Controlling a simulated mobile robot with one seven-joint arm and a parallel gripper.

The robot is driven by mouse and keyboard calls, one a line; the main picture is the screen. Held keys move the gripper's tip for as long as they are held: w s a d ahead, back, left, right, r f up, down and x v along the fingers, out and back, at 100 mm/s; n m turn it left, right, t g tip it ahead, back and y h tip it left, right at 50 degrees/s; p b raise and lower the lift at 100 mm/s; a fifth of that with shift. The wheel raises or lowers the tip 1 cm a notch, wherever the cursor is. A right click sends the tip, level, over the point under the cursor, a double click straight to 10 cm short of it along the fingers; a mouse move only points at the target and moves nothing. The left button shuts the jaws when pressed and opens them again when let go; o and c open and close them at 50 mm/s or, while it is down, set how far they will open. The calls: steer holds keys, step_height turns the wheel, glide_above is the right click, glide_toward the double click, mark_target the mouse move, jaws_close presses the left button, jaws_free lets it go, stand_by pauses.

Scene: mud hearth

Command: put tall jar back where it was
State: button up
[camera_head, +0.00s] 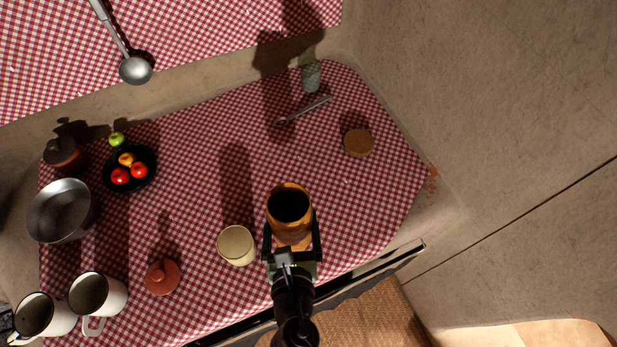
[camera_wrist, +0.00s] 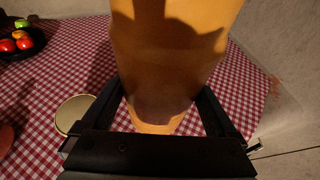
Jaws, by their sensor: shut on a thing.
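A tall orange-brown jar (camera_head: 290,225) with a dark open mouth is at the front right of the checked cloth in the head view. It also fills the upper middle of the wrist view (camera_wrist: 172,60). My gripper (camera_head: 292,245) is shut on the jar, one finger on each side; in the wrist view the gripper (camera_wrist: 163,115) holds it between the fingers. The jar looks upright, mouth up. I cannot tell whether its base touches the cloth.
A cream round container (camera_head: 237,245) stands close left of the jar. A red lid (camera_head: 163,278), two mugs (camera_head: 98,294), a pot (camera_head: 62,211) and a fruit bowl (camera_head: 130,185) are farther left. A brown disc (camera_head: 358,143) and a glass (camera_head: 311,77) are behind. The cloth's middle is clear.

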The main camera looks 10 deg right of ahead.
mark_target(300, 216)
steer(key=w+m+h, duration=0.1)
steer(key=w, duration=0.1)
steer(key=w+d+m+h+b, duration=0.1)
steer(key=w, duration=0.1)
steer(key=w+d+m+h+b, duration=0.1)
steer(key=w, duration=0.1)
steer(key=shift+w+d+g, duration=0.1)
steer(key=shift+d+g, duration=0.1)
steer(key=shift+g, duration=0.2)
steer(key=w+d+r+m+g+h+b, duration=0.1)
steer(key=w+d+m+h, duration=0.1)
steer(key=w+d, duration=0.2)
steer(key=f+b, duration=0.1)
steer(key=f, duration=0.2)
steer(key=f+b, duration=0.1)
steer(key=f, duration=0.2)
steer(key=f+b, duration=0.1)
steer(key=f, duration=0.2)
steer(key=shift+w+a+f, duration=0.1)
steer(key=shift+w+a, duration=0.05)
steer(key=shift+w, duration=0.1)
steer(key=shift+f, duration=0.15)
steer(key=o, duration=1.4)
steer(key=shift+c, duration=0.2)
steer(key=shift+r, duration=0.25)
steer(key=v, duration=1.2)
steer(key=shift+a+f, duration=0.2)
